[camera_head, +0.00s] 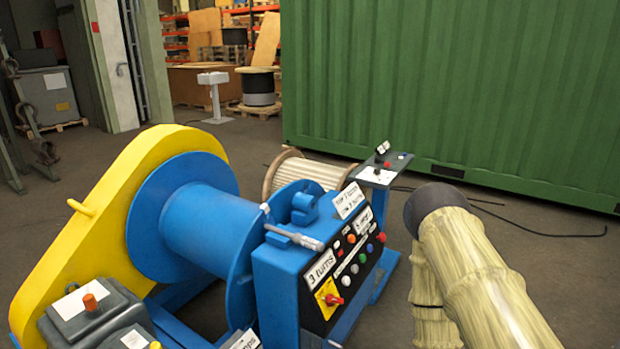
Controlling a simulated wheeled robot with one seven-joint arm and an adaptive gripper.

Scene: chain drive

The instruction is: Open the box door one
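A blue control box (278,285) stands at the middle bottom of the head view, beside the large blue drum (205,230). Its black front panel (349,275) carries several coloured buttons, white labels and a red knob (333,300) on a yellow plate. A lever with a grey handle (300,238) lies across the box top. I cannot tell which part is door one, and no open door shows on this box. My arm, in a pale yellow sleeve, rises at the right and bends downward. My gripper is not in view.
A yellow guard (95,225) covers the drum's left side. A dark grey unit (95,315) sits at the bottom left. A small pedestal panel (378,174) and a wooden spool (310,173) stand behind the box. A green container (450,90) closes off the back right. Black cables (540,233) lie on the floor.

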